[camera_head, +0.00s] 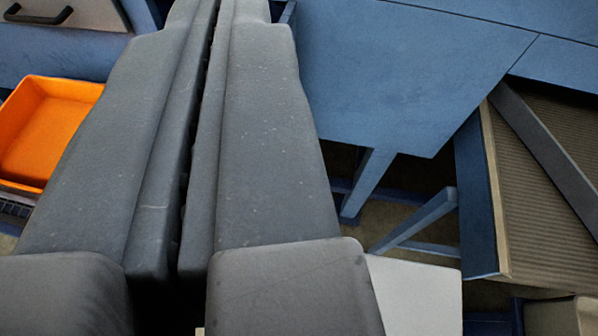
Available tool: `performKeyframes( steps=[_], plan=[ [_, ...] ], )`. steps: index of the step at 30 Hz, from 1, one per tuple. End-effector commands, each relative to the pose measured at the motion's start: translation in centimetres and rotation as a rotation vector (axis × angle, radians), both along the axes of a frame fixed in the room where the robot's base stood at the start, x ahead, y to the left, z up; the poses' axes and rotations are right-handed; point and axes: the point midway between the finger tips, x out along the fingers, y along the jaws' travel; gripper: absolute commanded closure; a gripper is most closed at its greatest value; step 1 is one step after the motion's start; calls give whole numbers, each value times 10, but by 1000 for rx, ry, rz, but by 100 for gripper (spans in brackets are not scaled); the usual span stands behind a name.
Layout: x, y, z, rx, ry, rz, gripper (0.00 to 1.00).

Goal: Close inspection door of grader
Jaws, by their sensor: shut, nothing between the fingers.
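My gripper (216,15) fills the middle of the view, its two long dark grey fingers pointing up and away. The fingers are shut against each other with only a thin dark seam between them, and they hold nothing. Their tips run to the top edge of the picture. At the upper left, a pale grey panel with a black bar handle (38,16) shows on the blue grader (400,70); it may be the inspection door. Its upper part is cut off by the frame, and I cannot tell how far open it is. The fingers are right of the handle, apart from it.
An orange bin (60,125) stands at the left, below the panel. At the right, a ribbed tan belt (550,190) with a blue side frame and a dark bar across it slopes down. Blue legs and braces (370,180) stand under the grader, with dark gaps between them.

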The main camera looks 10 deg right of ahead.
Motion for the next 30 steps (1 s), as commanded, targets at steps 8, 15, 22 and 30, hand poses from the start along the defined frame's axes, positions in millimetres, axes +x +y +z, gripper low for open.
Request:
performKeyframes(
  steps=[8,15,22,30],
  plan=[
    [43,-10,-26,63,162,38,100],
    [98,-35,-82,185,431,112,100],
    [132,-61,-141,319,670,185,100],
    [149,-98,-209,494,908,272,100]
  ],
)
